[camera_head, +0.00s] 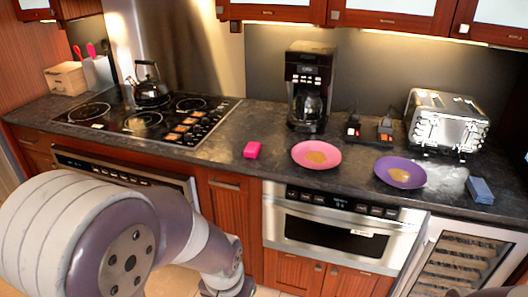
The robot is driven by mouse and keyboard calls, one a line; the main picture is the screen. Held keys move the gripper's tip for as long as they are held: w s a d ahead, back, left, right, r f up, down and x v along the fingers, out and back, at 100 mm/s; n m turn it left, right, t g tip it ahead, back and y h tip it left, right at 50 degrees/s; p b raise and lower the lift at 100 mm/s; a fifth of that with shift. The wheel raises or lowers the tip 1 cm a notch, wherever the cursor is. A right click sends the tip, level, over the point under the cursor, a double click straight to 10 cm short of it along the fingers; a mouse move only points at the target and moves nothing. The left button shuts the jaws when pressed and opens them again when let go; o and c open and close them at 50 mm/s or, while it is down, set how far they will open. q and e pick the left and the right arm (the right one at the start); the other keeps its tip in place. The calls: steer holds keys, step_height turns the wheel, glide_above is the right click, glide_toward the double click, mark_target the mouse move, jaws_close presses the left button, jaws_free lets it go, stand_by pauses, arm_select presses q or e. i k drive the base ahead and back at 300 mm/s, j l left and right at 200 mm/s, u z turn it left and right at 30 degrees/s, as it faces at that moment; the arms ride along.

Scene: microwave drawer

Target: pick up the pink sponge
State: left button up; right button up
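The pink sponge (252,150) is a small bright pink block. It lies on the dark countertop between the cooktop and the pink plate, near the front edge. My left arm comes in from the lower left and bends down in front of the cabinets, well below and in front of the sponge. My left gripper is not visible; the arm's end runs out of the bottom of the picture. My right gripper is not in view. Nothing touches the sponge.
A pink plate (316,154) and a purple plate (400,172) lie right of the sponge. A black coffee maker (309,88), a silver toaster (446,122) and a blue block (480,190) share the counter. A kettle (150,84) stands on the cooktop (146,122). The microwave drawer (330,228) is below.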

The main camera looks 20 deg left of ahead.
mark_target(252, 150)
steer(key=i+j, duration=0.3)
steer(key=i, duration=0.2)
steer(key=i+j, duration=0.65)
steer(key=i, duration=0.3)
steer(key=i+j, duration=0.3)
steer(key=i, duration=0.2)
steer(key=k+j+u, duration=0.05)
